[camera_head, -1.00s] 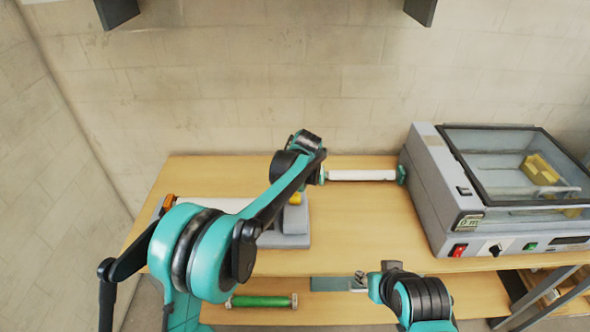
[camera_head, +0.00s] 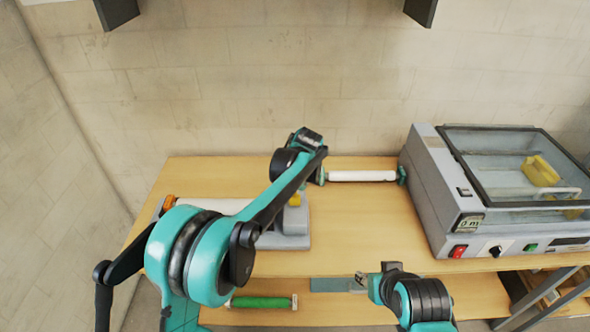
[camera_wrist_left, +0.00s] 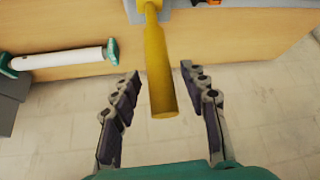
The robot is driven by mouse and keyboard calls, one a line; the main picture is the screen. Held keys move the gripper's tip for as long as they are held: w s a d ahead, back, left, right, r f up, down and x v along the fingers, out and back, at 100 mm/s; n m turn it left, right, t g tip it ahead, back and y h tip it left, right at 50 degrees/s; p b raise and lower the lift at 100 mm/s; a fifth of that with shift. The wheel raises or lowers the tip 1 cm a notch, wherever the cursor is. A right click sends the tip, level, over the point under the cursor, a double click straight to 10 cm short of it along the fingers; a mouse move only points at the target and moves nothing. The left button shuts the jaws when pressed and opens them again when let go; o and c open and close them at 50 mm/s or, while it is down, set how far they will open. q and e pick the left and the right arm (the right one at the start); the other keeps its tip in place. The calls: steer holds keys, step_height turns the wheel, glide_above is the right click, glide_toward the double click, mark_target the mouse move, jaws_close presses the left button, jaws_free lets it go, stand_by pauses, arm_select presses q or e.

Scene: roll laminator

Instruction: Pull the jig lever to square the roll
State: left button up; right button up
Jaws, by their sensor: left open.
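The yellow jig lever (camera_wrist_left: 160,70) shows in the left wrist view, its rounded end pointing down toward the camera. My left gripper (camera_wrist_left: 160,72) is open, with one finger on each side of the lever; contact does not show. In the head view the jig's grey base (camera_head: 288,242) stands on the table, with a small yellow part (camera_head: 295,200) beside my left arm. A white roll (camera_head: 212,205) lies across the jig's left side, partly hidden by that arm. My left gripper is hidden there.
A grey laminator (camera_head: 440,205) with a clear lid stands on the right of the table. Another white roll (camera_head: 362,176) with green ends lies near the back edge. A green roll (camera_head: 262,302) is on the lower shelf. The table middle (camera_head: 365,225) is clear.

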arm_select(q)
steer(key=v, duration=1)
steer(key=shift+s+r, duration=0.2)
steer(key=shift+r, duration=0.15)
steer(key=s+a+f+m+b, duration=0.1)
steer(key=s+a+f+b, duration=0.25)
steer(key=s+a, duration=0.4)
steer(key=s+a+f+b, duration=0.2)
steer(key=s+a+b, duration=0.2)
steer(key=s+a, duration=0.3)
steer(key=s+a+f+b, duration=0.2)
steer(key=s+f+b, duration=0.1)
steer(key=s+f, duration=0.4)
steer(key=s+a+f+m+h+b, duration=0.1)
steer(key=s+a+f+b, duration=0.1)
steer(key=s+f, duration=0.6)
steer(key=s+b, duration=0.1)
steer(key=s, duration=0.2)
steer(key=shift+s+a+f, duration=0.15)
steer(key=shift+s+a, duration=0.05)
steer(key=shift+a, duration=0.1)
